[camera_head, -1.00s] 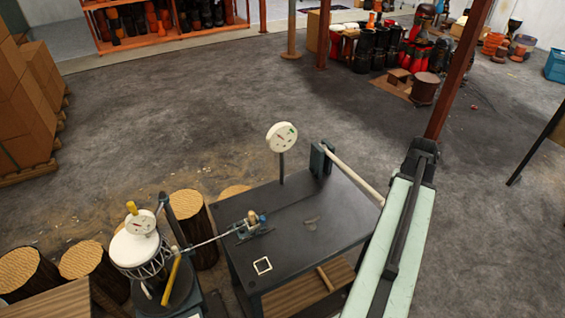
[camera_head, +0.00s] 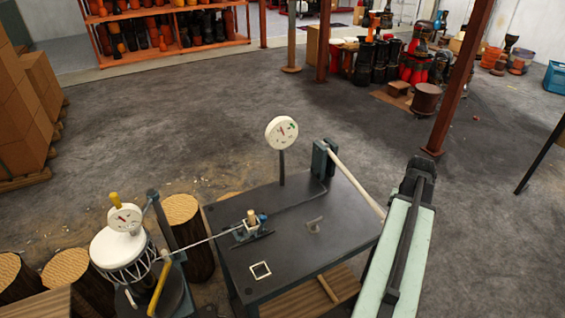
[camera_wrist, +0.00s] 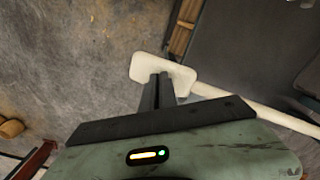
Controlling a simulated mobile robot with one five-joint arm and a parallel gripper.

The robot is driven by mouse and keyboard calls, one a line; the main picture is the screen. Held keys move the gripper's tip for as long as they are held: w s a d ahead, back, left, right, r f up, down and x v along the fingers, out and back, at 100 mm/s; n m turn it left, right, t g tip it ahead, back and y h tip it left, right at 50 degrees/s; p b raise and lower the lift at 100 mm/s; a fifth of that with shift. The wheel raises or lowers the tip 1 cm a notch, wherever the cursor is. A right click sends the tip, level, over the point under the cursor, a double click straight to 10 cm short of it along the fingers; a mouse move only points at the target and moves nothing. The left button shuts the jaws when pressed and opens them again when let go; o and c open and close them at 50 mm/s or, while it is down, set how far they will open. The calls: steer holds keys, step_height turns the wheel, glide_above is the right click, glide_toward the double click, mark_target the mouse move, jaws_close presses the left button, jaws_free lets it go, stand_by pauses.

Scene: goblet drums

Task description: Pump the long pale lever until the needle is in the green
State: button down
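The long pale lever (camera_head: 352,180) slopes from a dark green upright pump block (camera_head: 323,159) on the bench down to the right, its far end hidden behind my arm in the head view. In the wrist view the lever (camera_wrist: 245,107) ends in a flat pale paddle (camera_wrist: 150,65). My gripper (camera_wrist: 161,76) has its two dark fingers close together, overlapping the paddle; whether they touch it cannot be told. A white round gauge (camera_head: 282,133) stands on a post at the bench's back, with a red needle and a small green mark at upper right. The needle appears outside the green.
The dark bench (camera_head: 300,250) carries a small clamp with a rod (camera_head: 252,226) and a square frame (camera_head: 261,270). At left stands a drum (camera_head: 122,250) with a second gauge (camera_head: 124,217). A rusty post (camera_head: 460,80) rises behind my arm. Open floor lies beyond the bench.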

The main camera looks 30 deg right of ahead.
step_height(320, 180, down, 2)
steer(key=shift+b, duration=0.5)
step_height(320, 180, up, 18)
steer(key=s+p, duration=0.1)
steer(key=p, duration=1.7)
steer(key=shift+r, duration=0.1)
steer(key=f+b, duration=1.8)
steer(key=shift+w+f, duration=0.1)
steer(key=shift+w, duration=0.25)
step_height(320, 180, up, 18)
steer(key=s+p, duration=0.1)
steer(key=p, duration=1.7)
